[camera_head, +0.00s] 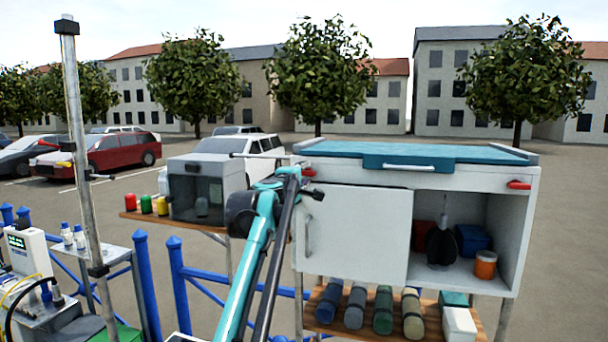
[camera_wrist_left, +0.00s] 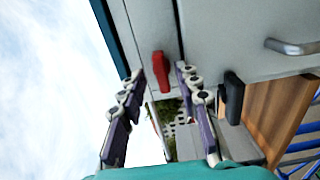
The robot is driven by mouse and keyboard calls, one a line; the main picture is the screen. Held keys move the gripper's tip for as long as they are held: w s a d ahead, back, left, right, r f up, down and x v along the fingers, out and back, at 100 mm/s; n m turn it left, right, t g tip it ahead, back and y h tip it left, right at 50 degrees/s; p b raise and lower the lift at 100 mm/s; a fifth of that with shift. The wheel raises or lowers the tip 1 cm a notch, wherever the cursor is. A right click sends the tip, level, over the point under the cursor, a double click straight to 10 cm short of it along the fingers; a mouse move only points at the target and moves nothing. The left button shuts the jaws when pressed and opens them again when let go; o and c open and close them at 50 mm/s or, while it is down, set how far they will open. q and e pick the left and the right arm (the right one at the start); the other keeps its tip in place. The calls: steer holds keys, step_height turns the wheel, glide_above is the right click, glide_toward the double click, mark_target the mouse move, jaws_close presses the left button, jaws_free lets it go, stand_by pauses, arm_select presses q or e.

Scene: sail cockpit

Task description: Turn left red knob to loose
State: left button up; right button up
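The left red knob (camera_head: 309,172) is on the upper left front of the white cabinet (camera_head: 518,230), partly behind my left gripper (camera_head: 300,178). In the left wrist view the red knob (camera_wrist_left: 161,70) shows between the two fingertips of my left gripper (camera_wrist_left: 159,78). The fingers are apart, one on each side of the knob. I see a gap on both sides, and cannot tell how far the tips reach along it. A second red knob (camera_head: 519,185) is on the cabinet's upper right. My right gripper is not in view.
A white door panel (camera_head: 360,235) with a grey handle (camera_head: 308,235) covers the cabinet's left half. A dark box (camera_head: 196,188) and small coloured jars (camera_head: 146,204) stand on a wooden shelf to the left. A metal pole (camera_head: 82,150) rises farther left.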

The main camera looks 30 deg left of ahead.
arm_select(q)
steer(key=shift+w+a+f, duration=0.1)
steer(key=shift+w, duration=0.05)
steer(key=shift+c, duration=0.3)
steer(key=shift+w+f, duration=0.1)
steer(key=shift+w, duration=0.1)
jaws_close()
steer(key=n+p, duration=0.1)
steer(key=n, duration=0.2)
steer(key=shift+s, duration=0.1)
steer(key=n+p, duration=0.2)
steer(key=n, duration=0.3)
steer(key=shift+n, duration=0.3)
steer(key=n+p, duration=0.1)
steer(key=n, duration=0.3)
steer(key=n+p, duration=0.1)
steer(key=n, duration=0.4)
